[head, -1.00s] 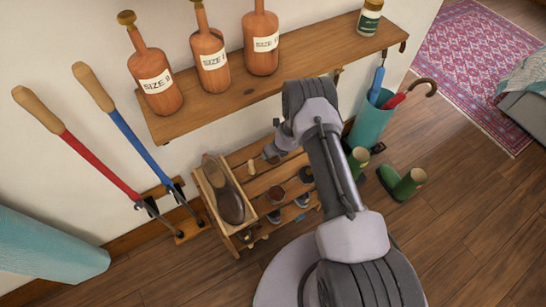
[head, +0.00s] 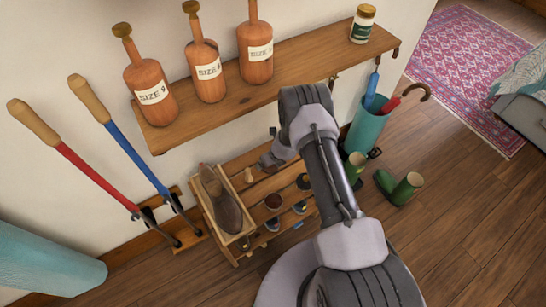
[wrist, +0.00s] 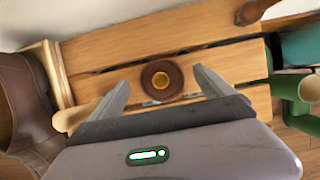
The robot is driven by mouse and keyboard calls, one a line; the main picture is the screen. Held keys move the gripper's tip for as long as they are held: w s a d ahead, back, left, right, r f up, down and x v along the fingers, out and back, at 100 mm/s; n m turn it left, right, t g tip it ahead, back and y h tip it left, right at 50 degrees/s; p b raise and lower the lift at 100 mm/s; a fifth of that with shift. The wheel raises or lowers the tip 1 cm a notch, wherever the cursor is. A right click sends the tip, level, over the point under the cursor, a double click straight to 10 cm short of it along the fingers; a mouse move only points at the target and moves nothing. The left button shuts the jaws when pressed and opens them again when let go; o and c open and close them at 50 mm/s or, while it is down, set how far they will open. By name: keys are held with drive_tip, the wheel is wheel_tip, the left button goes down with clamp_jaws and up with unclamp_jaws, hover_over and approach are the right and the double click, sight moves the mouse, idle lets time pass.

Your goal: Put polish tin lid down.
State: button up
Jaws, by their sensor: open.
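A round brown disc with a gold centre (wrist: 162,80) lies flat on the wooden slats of the rack in the wrist view. It looks like the polish tin or its lid; I cannot tell which. My gripper (wrist: 161,84) is open, one finger to each side of the disc, with gaps between. Nothing is held in it. In the head view my gripper (head: 267,161) is over the upper part of the rack, partly hidden by my arm. A dark red-brown round thing (head: 273,202) sits on a slat below it.
A brown shoe (head: 222,200) stands in the rack's left compartment (head: 198,205). A wall shelf (head: 215,112) with bottle-shaped wooden forms overhangs the rack. A teal umbrella stand (head: 367,130) and green boots (head: 405,188) are right.

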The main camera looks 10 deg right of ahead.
drive_tip(key=p+v, duration=0.3)
drive_tip(key=v, duration=0.7)
drive_tip(key=shift+r, duration=0.15)
drive_tip(key=shift+s, duration=0.1)
